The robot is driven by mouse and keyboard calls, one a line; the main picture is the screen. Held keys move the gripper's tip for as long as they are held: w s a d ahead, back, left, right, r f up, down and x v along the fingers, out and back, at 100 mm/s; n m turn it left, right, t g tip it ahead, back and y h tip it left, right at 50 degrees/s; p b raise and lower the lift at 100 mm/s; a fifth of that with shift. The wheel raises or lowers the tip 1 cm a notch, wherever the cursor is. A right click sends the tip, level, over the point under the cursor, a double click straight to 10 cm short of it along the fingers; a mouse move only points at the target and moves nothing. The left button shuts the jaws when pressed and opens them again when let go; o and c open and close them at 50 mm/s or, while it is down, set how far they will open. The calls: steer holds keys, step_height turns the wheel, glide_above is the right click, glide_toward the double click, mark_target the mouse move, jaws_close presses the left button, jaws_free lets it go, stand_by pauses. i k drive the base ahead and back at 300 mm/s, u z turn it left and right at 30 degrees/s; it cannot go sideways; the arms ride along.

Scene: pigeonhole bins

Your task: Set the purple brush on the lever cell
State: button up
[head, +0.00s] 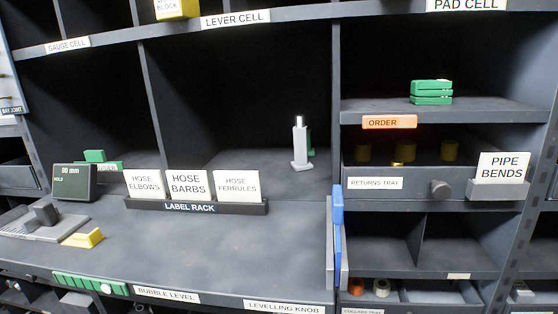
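No purple brush shows in this view. The lever cell label (236,19) is on the dark shelf edge at the top, left of centre. A yellow block (177,9) with a white card sits on that shelf left of the label, cut off by the top edge. The space above the label is mostly out of frame. Below that shelf is a deep, dark compartment. My gripper is not in view, so I cannot see whether it holds anything.
A grey upright piece (300,145) stands in the middle compartment. The label rack (197,206) with several cards stands on the ledge, with a gauge (74,182) at left. Blue strips (338,222) stick out at the divider. The returns tray drawer (410,184) is right.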

mark_target(299, 184)
steer(key=i, duration=1.25)
steer(key=z, duration=0.05)
